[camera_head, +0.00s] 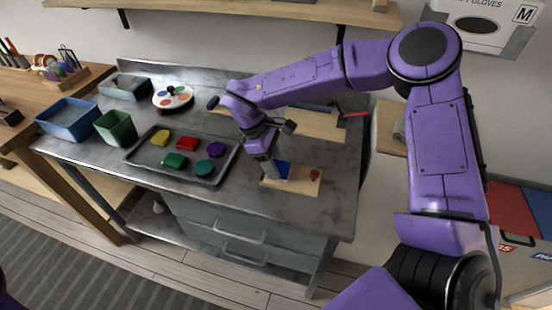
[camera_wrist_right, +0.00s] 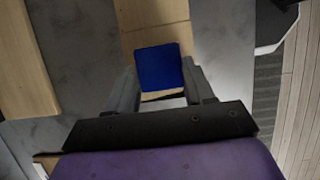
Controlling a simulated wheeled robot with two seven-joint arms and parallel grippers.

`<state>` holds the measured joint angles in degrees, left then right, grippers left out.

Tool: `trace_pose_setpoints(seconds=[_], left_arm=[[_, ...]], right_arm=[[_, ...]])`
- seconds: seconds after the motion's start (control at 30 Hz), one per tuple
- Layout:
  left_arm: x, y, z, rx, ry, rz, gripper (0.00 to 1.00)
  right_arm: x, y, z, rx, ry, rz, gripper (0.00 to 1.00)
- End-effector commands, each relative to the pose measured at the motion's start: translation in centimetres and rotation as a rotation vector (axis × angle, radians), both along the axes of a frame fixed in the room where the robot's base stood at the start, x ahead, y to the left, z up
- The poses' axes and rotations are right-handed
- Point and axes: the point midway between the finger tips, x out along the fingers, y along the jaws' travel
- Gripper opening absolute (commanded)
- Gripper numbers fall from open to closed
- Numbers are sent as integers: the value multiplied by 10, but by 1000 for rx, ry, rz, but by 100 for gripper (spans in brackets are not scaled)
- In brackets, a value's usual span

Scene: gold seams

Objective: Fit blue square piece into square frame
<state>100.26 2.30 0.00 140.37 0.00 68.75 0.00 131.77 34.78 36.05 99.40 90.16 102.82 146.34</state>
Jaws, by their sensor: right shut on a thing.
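The blue square piece (camera_head: 284,169) is held between the fingers of my right gripper (camera_head: 272,172), over the wooden board (camera_head: 302,186) near the counter's front edge. In the right wrist view the blue piece (camera_wrist_right: 160,68) shows its flat face between the two grey fingers of the right gripper (camera_wrist_right: 163,88). The board (camera_wrist_right: 150,14) extends behind it there. The square frame cannot be made out; the piece and gripper cover that part of the board. I cannot tell whether the piece touches the board. My left gripper is not in view.
A small red knob (camera_head: 315,174) stands on the board's right end. Left is a grey tray (camera_head: 137,160) with several coloured pieces. Further left stand a green bin (camera_head: 116,129) and a blue bin (camera_head: 68,120). Another wooden board (camera_head: 318,124) lies behind my gripper.

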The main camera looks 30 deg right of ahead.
Motion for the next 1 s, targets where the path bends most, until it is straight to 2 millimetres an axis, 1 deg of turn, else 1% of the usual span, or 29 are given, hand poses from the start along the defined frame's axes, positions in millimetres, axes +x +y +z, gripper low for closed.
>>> trace_pose_setpoints(seconds=[0.43,0.7,1.0], left_arm=[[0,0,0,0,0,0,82],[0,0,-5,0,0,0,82],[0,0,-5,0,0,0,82]], right_arm=[[0,0,0,0,0,0,20],[0,0,-1,0,0,-1,20],[0,0,0,0,0,-1,20]])
